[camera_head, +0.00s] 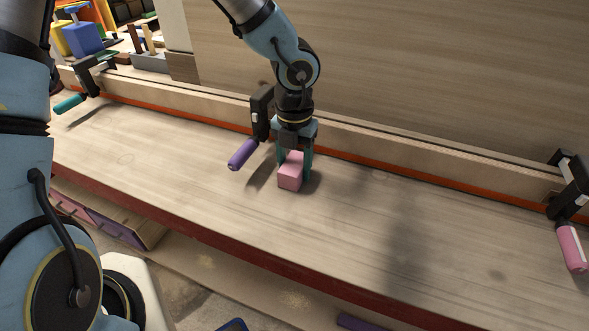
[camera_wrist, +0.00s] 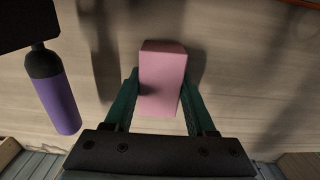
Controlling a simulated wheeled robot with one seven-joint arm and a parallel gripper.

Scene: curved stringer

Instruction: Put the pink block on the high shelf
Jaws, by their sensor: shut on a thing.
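The pink block (camera_head: 290,172) is between the fingers of my gripper (camera_head: 294,166), on or just above the wooden shelf board (camera_head: 190,165). I cannot tell whether the block touches the board. In the wrist view the pink block (camera_wrist: 162,78) is upright in the picture, with a green finger of my gripper (camera_wrist: 160,98) against each side. My gripper is shut on it. Which surface counts as the high shelf is not clear from these views.
A clamp with a purple handle (camera_head: 242,154) stands close left of my gripper; its handle also shows in the wrist view (camera_wrist: 55,100). A pink-handled clamp (camera_head: 571,246) is at the right, a green-handled one (camera_head: 70,103) at the left.

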